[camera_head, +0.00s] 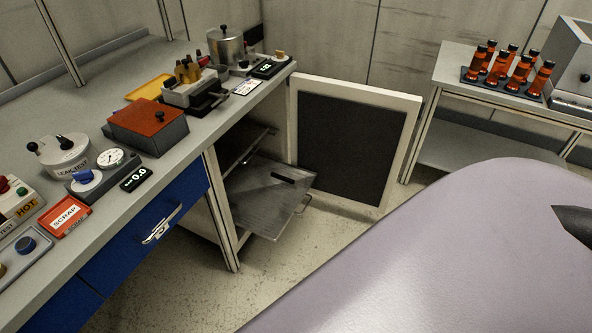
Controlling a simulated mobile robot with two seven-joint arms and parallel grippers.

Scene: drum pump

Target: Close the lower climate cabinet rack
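The climate cabinet (220,217) is under the left bench, and its framed door (352,142) with a dark panel stands wide open to the right. Neither gripper is identifiable in view. A large lilac surface, seemingly part of my own body, fills the lower right and hides the floor there.
The left bench (178,145) carries a red-lidded box (147,125), a metal pot (226,46), gauges and trays. Blue drawers (145,235) are below. A right table (450,75) holds several orange bottles (496,68). Open floor (315,235) lies before the rack.

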